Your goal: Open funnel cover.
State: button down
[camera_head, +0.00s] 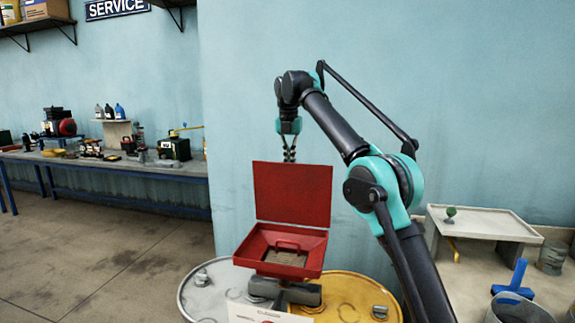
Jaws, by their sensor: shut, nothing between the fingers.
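The red square funnel (268,240) sits above the drums, with a grate and a small handle inside it. Its red cover (292,193) stands raised, roughly upright, at the back of the funnel, so the inside is exposed. My gripper (289,156) points down just behind the top edge of the cover. The visible part of the fingers is close together, and I see nothing held.
A grey drum lid (200,296) and a yellow drum lid (348,292) lie under the funnel. A workbench (110,166) with tools stands at the left. A pale table (484,224) and a bucket (518,308) are at the right. A blue wall is behind.

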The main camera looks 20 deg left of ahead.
jog(key=shift+w, duration=0.55)
jog(key=shift+s, duration=0.1)
